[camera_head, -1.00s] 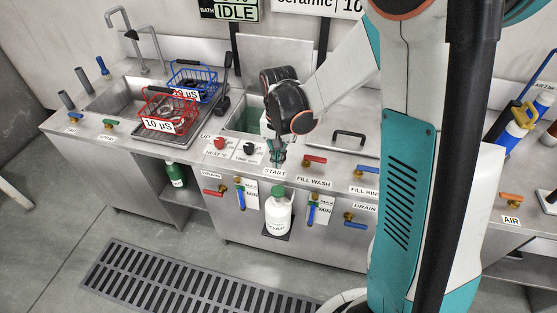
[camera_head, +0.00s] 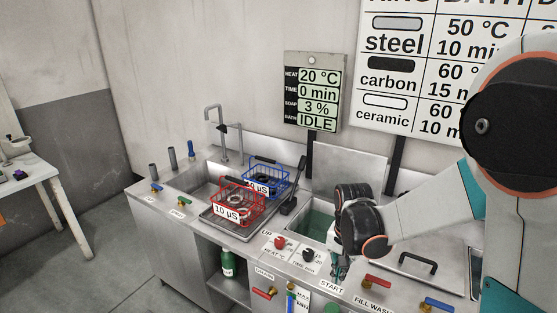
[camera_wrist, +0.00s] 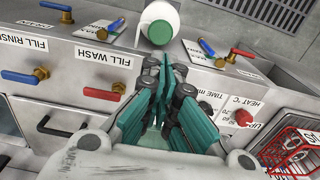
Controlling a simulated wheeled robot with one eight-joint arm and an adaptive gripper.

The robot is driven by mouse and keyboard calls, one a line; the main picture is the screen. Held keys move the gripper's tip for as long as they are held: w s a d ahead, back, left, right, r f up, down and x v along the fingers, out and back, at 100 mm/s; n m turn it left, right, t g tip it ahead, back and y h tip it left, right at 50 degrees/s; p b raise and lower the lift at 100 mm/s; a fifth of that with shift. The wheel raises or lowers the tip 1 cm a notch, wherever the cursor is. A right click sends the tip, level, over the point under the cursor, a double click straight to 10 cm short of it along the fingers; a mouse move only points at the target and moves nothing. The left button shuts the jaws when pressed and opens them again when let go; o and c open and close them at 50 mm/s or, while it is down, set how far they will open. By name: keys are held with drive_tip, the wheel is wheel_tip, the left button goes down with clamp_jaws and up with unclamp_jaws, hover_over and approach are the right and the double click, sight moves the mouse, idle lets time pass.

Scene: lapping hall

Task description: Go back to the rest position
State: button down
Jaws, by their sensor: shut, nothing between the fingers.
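My gripper (camera_head: 339,270) is at the front edge of the steel bench, just above the START label (camera_head: 331,287). In the wrist view my gripper (camera_wrist: 163,62) has its teal fingers together, with nothing between them. The status panel (camera_head: 313,99) on the wall reads 20 °C, 0 min, 3 % and IDLE.
A red basket (camera_head: 237,204) and a blue basket (camera_head: 266,178) stand on a drain tray beside the sink (camera_head: 185,177). The red heat knob (camera_head: 280,242), black time knob (camera_head: 308,255) and red-handled fill-wash valve (camera_head: 376,281) flank the gripper.

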drive_tip(key=s+a+r+n+t+b, duration=0.1)
drive_tip(key=s+r+n+t, duration=0.6)
drive_tip(key=s+r, duration=0.8)
drive_tip(key=shift+s+a+r, duration=0.25)
drive_tip(key=shift+s+r, duration=0.15)
drive_tip(key=shift+s, duration=0.5)
idle(1.4)
